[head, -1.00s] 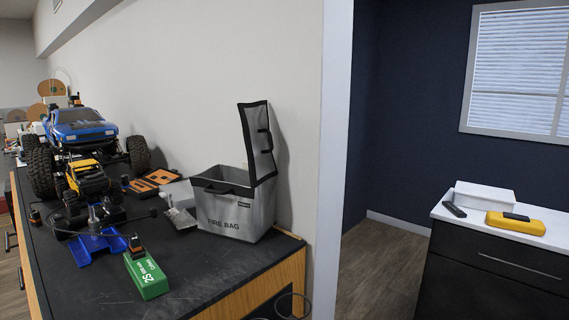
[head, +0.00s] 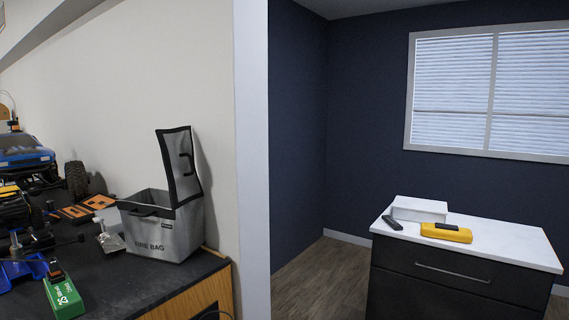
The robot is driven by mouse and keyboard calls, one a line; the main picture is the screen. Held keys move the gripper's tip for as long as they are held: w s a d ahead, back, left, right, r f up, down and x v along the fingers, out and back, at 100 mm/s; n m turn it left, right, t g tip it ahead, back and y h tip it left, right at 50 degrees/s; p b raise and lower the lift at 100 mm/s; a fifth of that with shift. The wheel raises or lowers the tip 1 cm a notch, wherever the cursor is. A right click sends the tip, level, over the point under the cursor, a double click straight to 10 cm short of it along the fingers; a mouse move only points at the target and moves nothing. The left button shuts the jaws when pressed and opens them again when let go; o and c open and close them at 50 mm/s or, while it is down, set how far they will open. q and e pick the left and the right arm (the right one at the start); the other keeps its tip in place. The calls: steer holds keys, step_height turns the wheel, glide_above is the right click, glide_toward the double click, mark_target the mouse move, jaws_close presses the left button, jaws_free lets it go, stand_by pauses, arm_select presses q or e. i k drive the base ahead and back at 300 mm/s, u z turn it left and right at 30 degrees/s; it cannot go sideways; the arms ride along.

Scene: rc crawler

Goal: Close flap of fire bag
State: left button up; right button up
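The fire bag (head: 163,238) is a grey box-shaped bag with dark edges and a dark handle. It stands upright near the right end of the black workbench in the head view. Its flap (head: 181,165) stands up, raised above the right side of the opening, so the bag is open at the top. The flap has a dark border and a dark strap on it. The inside of the bag is mostly hidden. Neither of my grippers is in view.
A green battery pack (head: 64,298) lies on the black workbench (head: 110,300), with toy trucks (head: 27,160) further left. At right, a white-topped cabinet (head: 500,250) holds a yellow case (head: 446,232), a white box (head: 419,209) and a dark remote (head: 392,222). Floor shows between them.

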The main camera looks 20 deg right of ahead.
mark_target(177, 146)
steer(key=z, duration=0.45)
steer(key=i, duration=0.9)
steer(key=z, duration=0.85)
steer(key=k, duration=1)
steer(key=u, duration=1.9)
